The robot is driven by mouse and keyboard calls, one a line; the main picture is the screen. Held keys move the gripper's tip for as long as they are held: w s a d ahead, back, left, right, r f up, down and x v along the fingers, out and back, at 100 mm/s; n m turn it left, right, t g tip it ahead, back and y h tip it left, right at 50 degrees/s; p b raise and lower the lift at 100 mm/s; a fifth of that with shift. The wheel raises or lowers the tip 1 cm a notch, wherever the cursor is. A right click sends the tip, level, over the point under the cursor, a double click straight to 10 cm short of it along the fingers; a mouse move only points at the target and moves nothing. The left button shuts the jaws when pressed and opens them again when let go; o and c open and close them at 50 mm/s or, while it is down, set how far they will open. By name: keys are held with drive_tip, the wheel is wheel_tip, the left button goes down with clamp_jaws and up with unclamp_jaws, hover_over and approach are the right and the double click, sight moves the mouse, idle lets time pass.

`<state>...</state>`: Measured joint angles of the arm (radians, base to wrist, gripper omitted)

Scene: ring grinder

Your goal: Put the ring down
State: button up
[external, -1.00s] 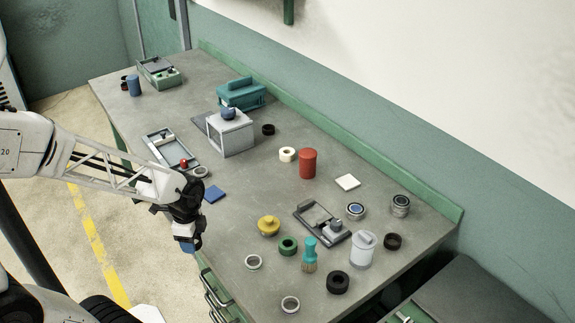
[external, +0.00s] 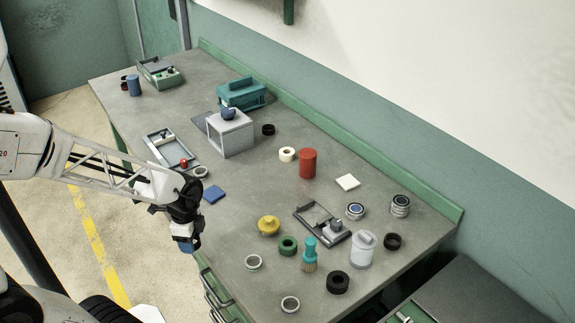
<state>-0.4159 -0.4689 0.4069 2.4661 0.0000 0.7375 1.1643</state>
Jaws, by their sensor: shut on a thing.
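My gripper (external: 187,246) hangs at the left front edge of the workbench, pointing down, with blue at its tip. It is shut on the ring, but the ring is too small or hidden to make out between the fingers. Other rings lie on the bench: a pale grey ring (external: 253,262) to the right of my gripper, another (external: 290,304) near the front edge, and a third (external: 201,171) beside a grey tray.
A yellow knob (external: 268,226), teal brush (external: 310,250), dark fixture (external: 312,212) and white canister (external: 363,250) crowd the right. The bench middle (external: 245,185) is fairly clear.

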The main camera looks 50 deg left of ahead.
drive_tip(key=shift+n, duration=0.6)
drive_tip(key=w+a, duration=0.1)
drive_tip(key=a, duration=0.2)
drive_tip(key=w+a+r, duration=0.1)
drive_tip(key=a, duration=0.3)
drive_tip(key=w+a, duration=0.1)
drive_tip(key=a, duration=0.2)
drive_tip(key=shift+w+a+r, duration=0.2)
drive_tip(key=shift+a+r, duration=0.05)
drive_tip(key=shift+a, duration=0.1)
hover_over(210, 194)
drive_tip(key=shift+w+f, duration=0.1)
drive_tip(key=shift+f, duration=0.65)
drive_tip(key=shift+f, duration=1.8)
drive_tip(key=o, duration=1)
drive_tip(key=shift+f, duration=0.1)
